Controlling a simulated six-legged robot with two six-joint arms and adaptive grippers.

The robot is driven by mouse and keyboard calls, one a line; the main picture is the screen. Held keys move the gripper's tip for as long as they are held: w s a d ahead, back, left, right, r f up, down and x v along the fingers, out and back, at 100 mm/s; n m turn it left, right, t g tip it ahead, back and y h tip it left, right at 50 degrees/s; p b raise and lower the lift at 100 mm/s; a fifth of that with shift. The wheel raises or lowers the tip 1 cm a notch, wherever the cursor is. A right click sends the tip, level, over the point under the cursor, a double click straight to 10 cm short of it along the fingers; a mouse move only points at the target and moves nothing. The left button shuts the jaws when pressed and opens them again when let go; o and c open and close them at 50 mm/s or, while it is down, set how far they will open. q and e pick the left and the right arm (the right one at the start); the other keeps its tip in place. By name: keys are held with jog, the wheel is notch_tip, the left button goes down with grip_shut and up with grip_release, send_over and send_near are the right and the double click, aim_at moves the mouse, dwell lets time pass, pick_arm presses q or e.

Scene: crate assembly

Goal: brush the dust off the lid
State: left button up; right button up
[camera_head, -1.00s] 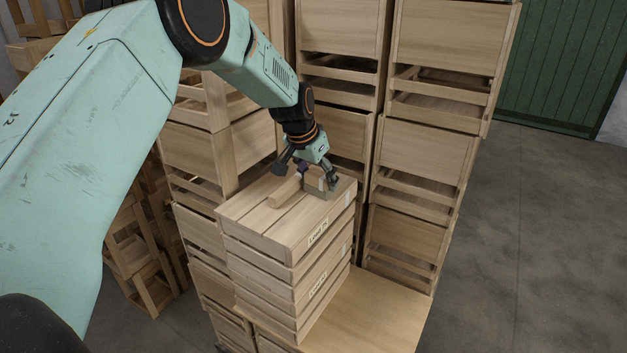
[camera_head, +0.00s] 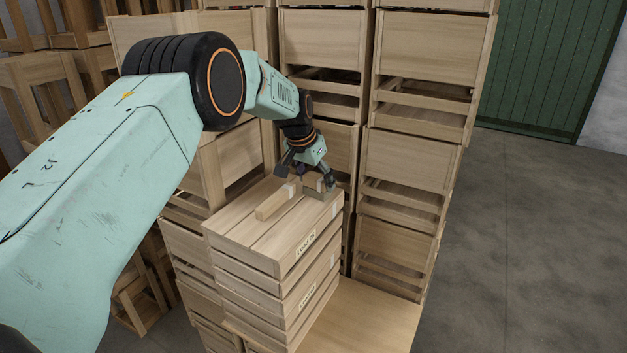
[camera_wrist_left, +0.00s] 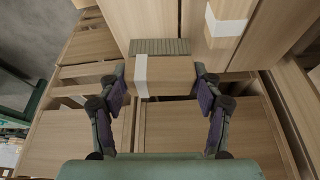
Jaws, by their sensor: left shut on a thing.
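The lid (camera_head: 245,238) is the slatted wooden top of the crate stack. A wooden batten with a white band (camera_head: 275,200) lies across it, and it also shows in the left wrist view (camera_wrist_left: 228,28). My left gripper (camera_head: 313,178) is over the lid's far right part, shut on the brush. The brush is a wooden block with a white band (camera_wrist_left: 170,75) and a strip of grey-green bristles (camera_wrist_left: 160,46). The bristles are at the lid's surface; I cannot tell if they touch. I cannot make out dust. My right gripper is not in view.
Tall stacks of wooden crates (camera_head: 420,100) stand close behind the lid, and others stand to its left (camera_head: 230,160). A bare wooden surface (camera_head: 365,315) lies low at the front right. Open grey floor (camera_head: 530,240) and a green door (camera_head: 540,60) are to the right.

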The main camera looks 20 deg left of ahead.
pick_arm(q)
jog(key=shift+w, duration=0.65)
jog(key=shift+w+d, duration=0.15)
jog(key=shift+w, duration=0.9)
jog(key=shift+s, duration=0.1)
